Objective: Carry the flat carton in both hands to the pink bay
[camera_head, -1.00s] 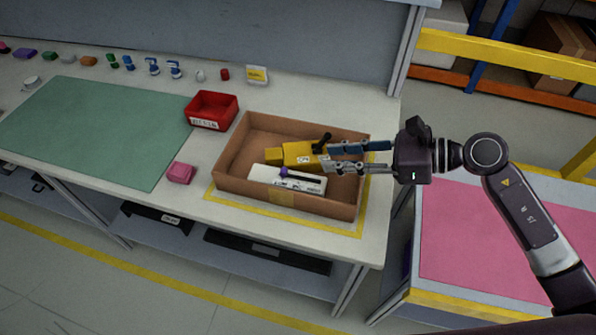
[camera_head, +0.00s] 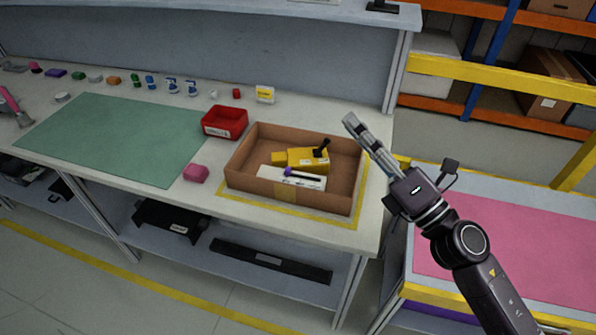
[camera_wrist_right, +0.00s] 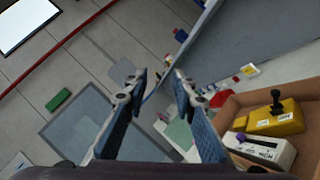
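The flat carton (camera_head: 290,200) is a shallow open brown cardboard box on the bench, inside a yellow taped outline. It holds a yellow unit (camera_head: 308,159) with a black lever and a white unit (camera_head: 305,182) with a purple part. My right gripper (camera_head: 352,122) is raised at the carton's back right corner, apart from it. In the right wrist view its fingers (camera_wrist_right: 157,80) are spread with nothing between them, and the carton (camera_wrist_right: 232,106) shows at the right. The pink bay (camera_head: 520,240) is a pink top on a low yellow-edged stand at the right. My left gripper is not in view.
A red bin (camera_head: 225,122) stands left of the carton, with a pink block (camera_head: 196,173) in front of it. A green mat (camera_head: 115,135) covers the bench's left part. Several small items line the back. A yellow rail (camera_head: 490,75) and shelving stand behind the pink bay.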

